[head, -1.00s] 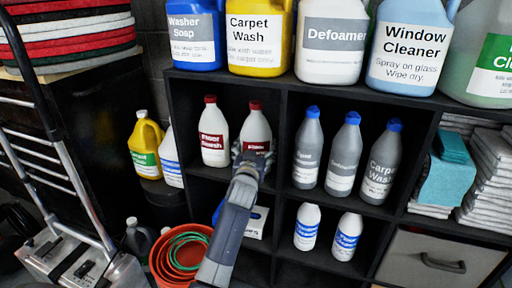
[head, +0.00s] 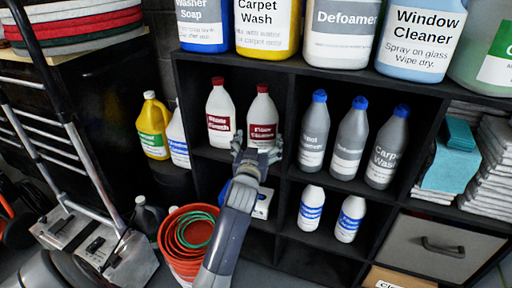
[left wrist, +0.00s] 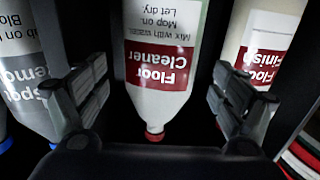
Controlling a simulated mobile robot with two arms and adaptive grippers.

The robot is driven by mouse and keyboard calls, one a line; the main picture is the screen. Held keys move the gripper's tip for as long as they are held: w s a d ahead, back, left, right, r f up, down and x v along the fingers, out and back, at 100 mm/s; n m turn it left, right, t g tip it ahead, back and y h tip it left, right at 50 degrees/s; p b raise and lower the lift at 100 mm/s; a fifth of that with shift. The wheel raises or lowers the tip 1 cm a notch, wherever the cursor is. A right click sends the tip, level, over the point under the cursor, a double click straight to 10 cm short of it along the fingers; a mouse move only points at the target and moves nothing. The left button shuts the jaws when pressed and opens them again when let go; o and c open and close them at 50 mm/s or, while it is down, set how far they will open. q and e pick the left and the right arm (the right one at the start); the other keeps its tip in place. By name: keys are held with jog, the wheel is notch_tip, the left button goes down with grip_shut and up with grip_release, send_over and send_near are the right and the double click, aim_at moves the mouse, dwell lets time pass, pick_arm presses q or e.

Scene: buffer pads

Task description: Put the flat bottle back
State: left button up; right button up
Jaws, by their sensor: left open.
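The white Floor Cleaner bottle (head: 262,108) with a red cap and red label stands upright in the upper-left shelf compartment. It also shows upside down in the left wrist view (left wrist: 160,65). My left gripper (head: 258,153) is in front of its lower part, open. In the left wrist view the two fingers (left wrist: 160,105) lie left and right of the bottle with gaps on both sides. A similar white bottle (head: 220,112) stands upright just left of it. The bottle's base is hidden behind the gripper. My right gripper is not in view.
The black shelf unit (head: 287,115) has a divider right of the bottle, with grey blue-capped bottles (head: 351,140) beyond it. Large jugs (head: 341,35) stand on top. Red buckets (head: 187,245) and a metal cart (head: 100,250) are on the floor at left.

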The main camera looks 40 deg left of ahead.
pick_arm(q)
jog(key=s+d+f+m+g+h, duration=0.2)
jog(key=s+d+f, duration=0.4)
jog(key=s, duration=0.4)
jog(key=s+d+f+m+g+h, duration=0.2)
jog(key=s+d+f+g+h, duration=0.1)
jog(key=s+d+f, duration=0.3)
jog(key=s+d+f+m+g+h, duration=0.3)
jog(key=s+d+f, duration=0.3)
jog(key=s+d, duration=0.3)
jog(key=s+g, duration=0.1)
jog(key=s, duration=0.3)
jog(key=shift+s+d+g+p, duration=0.2)
jog(key=shift+s+g+p, duration=0.1)
jog(key=shift+s+p, duration=0.05)
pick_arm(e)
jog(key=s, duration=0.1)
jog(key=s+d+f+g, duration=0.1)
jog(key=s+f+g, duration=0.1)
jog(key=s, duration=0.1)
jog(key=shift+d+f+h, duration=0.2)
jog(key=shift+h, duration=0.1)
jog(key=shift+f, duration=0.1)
